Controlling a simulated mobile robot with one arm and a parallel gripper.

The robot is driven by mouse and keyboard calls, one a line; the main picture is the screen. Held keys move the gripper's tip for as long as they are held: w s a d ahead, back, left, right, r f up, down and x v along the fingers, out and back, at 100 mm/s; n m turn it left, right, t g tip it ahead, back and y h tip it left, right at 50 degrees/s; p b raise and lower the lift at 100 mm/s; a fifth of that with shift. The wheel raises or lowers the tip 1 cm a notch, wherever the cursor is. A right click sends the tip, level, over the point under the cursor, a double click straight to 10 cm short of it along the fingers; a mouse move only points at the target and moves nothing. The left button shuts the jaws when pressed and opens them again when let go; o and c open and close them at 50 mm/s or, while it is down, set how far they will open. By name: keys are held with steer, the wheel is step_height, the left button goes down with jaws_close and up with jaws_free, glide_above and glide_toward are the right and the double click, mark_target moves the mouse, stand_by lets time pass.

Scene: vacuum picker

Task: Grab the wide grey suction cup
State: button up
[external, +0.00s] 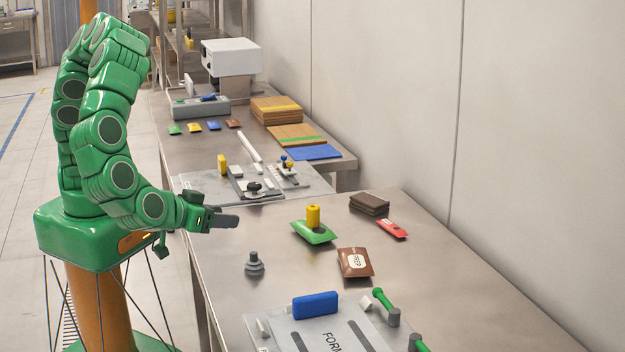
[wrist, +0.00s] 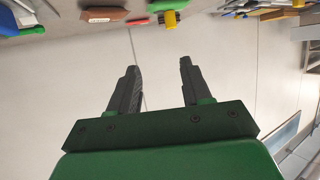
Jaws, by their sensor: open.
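The grey suction cup (external: 254,264) stands upright on the metal table, near its left edge, with a wide ribbed base and a narrower top. I cannot make it out in the wrist view. My gripper (external: 228,220) is up and to the left of the cup in the external view, apart from it, pointing right. In the wrist view my gripper (wrist: 158,85) shows two dark fingers spread apart with nothing between them.
Right of the cup are a brown pouch (external: 355,263), a green pouch (external: 314,232) with a yellow cylinder (external: 313,215) on it, and a red packet (external: 392,228). A blue block (external: 315,305) lies in front. Bare table surrounds the cup.

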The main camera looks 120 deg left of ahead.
glide_toward(253, 253)
steer(key=shift+w, duration=0.25)
steer(key=shift+x, duration=1.4)
steer(key=shift+s+x, duration=0.2)
steer(key=shift+x, duration=0.65)
steer(key=shift+s+x, duration=0.15)
steer(key=shift+x, duration=1.65)
steer(key=shift+c, duration=0.5)
jaws_close()
